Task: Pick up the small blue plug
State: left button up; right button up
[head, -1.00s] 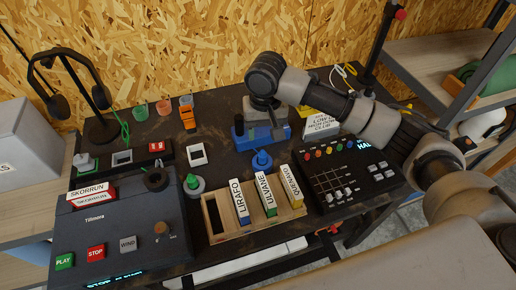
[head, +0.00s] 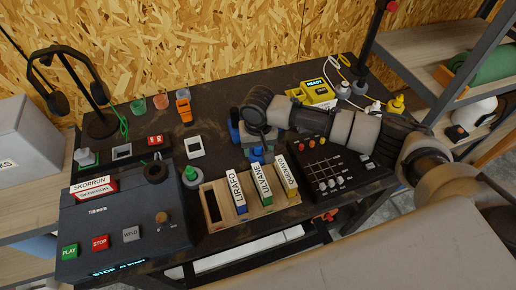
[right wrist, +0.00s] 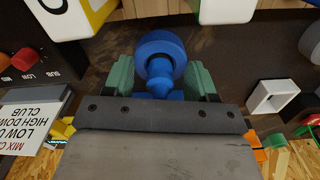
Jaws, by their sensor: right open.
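The small blue plug (head: 257,155) stands on the bench behind the wooden rack, partly covered by my right gripper (head: 258,140). In the right wrist view the plug (right wrist: 160,52) shows a round blue top with a narrower blue part near the jaw base. The two green fingers of my right gripper (right wrist: 161,80) are open, one on each side of the plug. I cannot tell whether they touch it. My left gripper is not in view.
A wooden rack (head: 212,228) with labelled cartridges stands just in front of the plug. A black button panel (head: 318,185) is to the right and a grey tape deck (head: 110,240) to the left. A green-topped plug (head: 191,174) and a white square frame (head: 195,148) are nearby.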

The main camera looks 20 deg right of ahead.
jog(key=c, duration=1)
